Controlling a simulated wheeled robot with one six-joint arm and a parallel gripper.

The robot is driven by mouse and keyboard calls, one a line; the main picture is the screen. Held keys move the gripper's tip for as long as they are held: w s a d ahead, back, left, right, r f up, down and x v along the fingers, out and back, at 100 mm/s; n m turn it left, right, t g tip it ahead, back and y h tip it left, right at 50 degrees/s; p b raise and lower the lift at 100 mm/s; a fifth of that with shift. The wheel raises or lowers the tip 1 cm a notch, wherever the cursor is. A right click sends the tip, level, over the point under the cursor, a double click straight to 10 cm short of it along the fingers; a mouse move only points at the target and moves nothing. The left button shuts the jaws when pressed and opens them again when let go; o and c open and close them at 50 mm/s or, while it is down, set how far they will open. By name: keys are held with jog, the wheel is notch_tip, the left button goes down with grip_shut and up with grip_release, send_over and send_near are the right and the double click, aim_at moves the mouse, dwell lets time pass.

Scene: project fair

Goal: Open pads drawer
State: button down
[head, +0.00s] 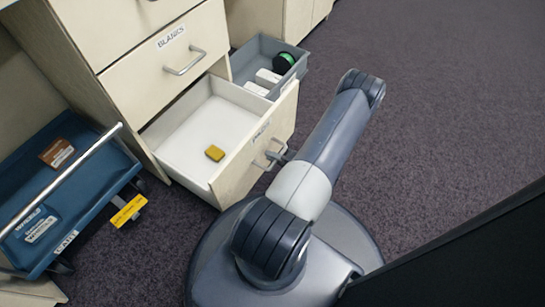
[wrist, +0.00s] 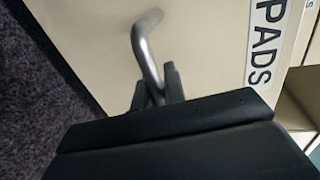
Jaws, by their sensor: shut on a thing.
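The pads drawer (head: 244,158) is the lower drawer of the cream cabinet in the head view, and it stands pulled well out. Its white inside holds a small yellow-brown block (head: 215,153). Its "PADS" label (wrist: 266,45) shows clearly in the wrist view. My gripper (head: 277,157) is at the drawer's front, shut on the metal bar handle (wrist: 148,45). In the wrist view the dark fingers (wrist: 159,90) close around one part of the handle.
The shut "BLANKS" drawer (head: 147,66) is above. A grey bin (head: 242,62) with white boxes and a green-black roll stands behind the open drawer. A blue cart tray (head: 100,185) with a metal rail is at left. Carpet (head: 430,110) at right is clear.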

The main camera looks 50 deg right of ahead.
jog(key=shift+s, duration=0.15)
jog(key=c, duration=1.5)
grip_release()
jog(key=p+v, duration=0.3)
jog(key=v, duration=0.8)
